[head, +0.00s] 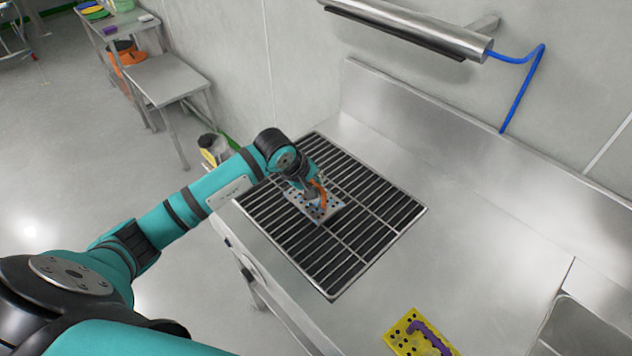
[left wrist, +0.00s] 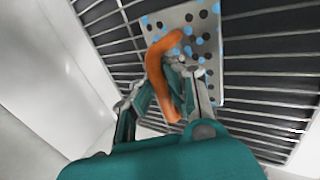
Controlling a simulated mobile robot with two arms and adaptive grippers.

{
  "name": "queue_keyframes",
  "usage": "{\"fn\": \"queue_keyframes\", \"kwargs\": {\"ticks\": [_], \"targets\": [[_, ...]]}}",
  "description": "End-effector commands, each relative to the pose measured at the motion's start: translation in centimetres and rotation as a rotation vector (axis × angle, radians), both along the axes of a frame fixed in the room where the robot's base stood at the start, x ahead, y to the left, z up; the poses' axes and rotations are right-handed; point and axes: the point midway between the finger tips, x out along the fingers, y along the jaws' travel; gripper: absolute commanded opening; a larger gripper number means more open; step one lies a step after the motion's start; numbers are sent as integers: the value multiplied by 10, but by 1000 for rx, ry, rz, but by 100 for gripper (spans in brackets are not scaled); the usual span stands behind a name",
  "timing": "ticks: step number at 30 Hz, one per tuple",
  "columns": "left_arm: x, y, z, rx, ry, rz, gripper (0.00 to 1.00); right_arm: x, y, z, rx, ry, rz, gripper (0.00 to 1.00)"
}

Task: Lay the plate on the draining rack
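The plate (head: 327,212) is grey and perforated, with dark holes, light-blue dots and an orange arched handle. It is over the dark-slotted draining rack (head: 385,222), left of the rack's middle, and looks flat; whether it touches the bars is hard to tell. The left wrist view also shows the plate (left wrist: 208,85), its handle (left wrist: 158,75) and the rack bars (left wrist: 262,115). My left gripper (head: 314,193) reaches down to the handle; its fingers (left wrist: 178,78) are close together around it and look shut on it. They hide part of the handle. My right gripper is not in view.
A yellow perforated plate (head: 408,333) with a purple handle lies on the steel counter (head: 455,245) near the front. A sink basin (head: 585,330) is at the lower right. A steel rail (head: 415,28) with a blue hose (head: 518,95) runs along the back wall.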

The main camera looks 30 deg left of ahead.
Motion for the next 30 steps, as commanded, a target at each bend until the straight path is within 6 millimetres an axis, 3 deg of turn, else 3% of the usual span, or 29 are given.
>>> {"fn": "queue_keyframes", "kwargs": {"ticks": [6, 13, 23, 30], "targets": [[1, 0, -2, 0, -3, 0, 0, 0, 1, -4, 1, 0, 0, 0], [0, 0, -1, 0, 0, 1, 29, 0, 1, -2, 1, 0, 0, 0], [-1, 0, 2, 0, -1, 0, 29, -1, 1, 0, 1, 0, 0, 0], [-19, 8, 35, 4, -7, 0, 29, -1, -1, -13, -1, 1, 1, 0]]}}
